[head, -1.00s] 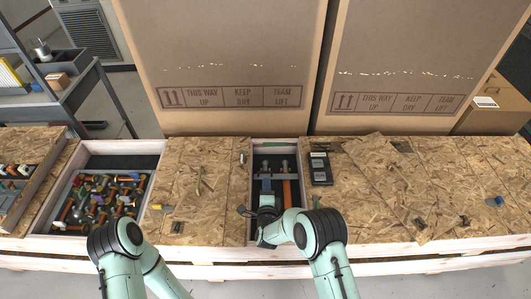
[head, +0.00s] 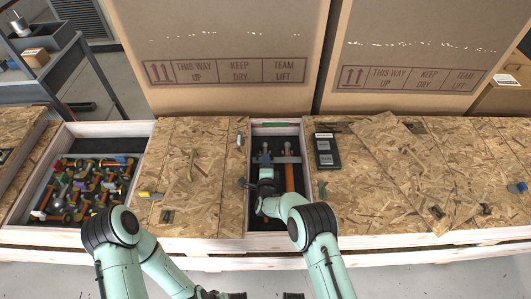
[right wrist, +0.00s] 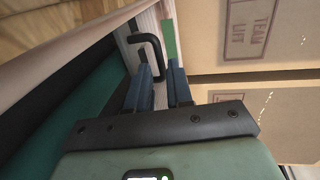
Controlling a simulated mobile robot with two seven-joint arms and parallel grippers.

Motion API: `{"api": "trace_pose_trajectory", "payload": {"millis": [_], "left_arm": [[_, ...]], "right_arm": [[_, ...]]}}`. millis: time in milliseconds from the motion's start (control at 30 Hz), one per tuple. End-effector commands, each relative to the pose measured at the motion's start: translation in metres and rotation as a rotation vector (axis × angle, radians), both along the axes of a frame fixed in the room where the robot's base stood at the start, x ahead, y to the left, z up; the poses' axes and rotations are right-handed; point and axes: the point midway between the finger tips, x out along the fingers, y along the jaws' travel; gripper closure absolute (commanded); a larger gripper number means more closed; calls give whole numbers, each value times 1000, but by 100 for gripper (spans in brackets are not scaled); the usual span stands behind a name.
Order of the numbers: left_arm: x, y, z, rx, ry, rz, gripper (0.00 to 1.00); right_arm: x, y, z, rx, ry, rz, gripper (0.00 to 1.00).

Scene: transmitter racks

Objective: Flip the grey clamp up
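A narrow wooden-framed bay (head: 296,131) in the head view holds an orange tube (head: 289,179). A grey crossbar, which looks like the grey clamp (head: 288,160), lies flat across its upper part. My right gripper (head: 265,157) reaches into the bay, with its fingertips close to the bar's left end; I cannot tell whether they touch it. The right wrist view shows its two blue fingers (right wrist: 161,78) apart, with nothing clearly between them. A black bent handle (right wrist: 151,40) stands just past the fingers. Only dark parts of my left gripper show at the head view's bottom edge.
A bin of coloured bolts (head: 84,187) is at the left. A dark boxed device (head: 326,151) lies right of the bay on the chipboard (head: 375,195). Large cardboard cartons (head: 230,35) stand behind. A green strip (right wrist: 169,40) is near the fingers.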

Motion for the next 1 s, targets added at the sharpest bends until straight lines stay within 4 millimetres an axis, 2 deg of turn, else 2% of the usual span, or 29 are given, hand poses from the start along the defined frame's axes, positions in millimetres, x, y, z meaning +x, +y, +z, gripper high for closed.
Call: {"api": "trace_pose_trajectory", "payload": {"millis": [200,400,600,900,967,1000], "left_arm": [[8,3,-12,10,-24,8,57],[21,9,-23,26,-60,24,57],[28,12,-27,34,-78,30,57],[29,12,-27,35,-79,31,57],[29,12,-27,35,-79,31,57],[29,12,-27,35,-79,31,57]], "right_arm": [[32,0,-9,-1,-1,-1,79],[52,0,-13,-1,-1,-2,79],[60,0,-13,0,0,-1,79],[61,0,-12,0,0,0,79],[61,0,-12,0,0,0,99],[61,0,-12,0,0,0,100]]}}
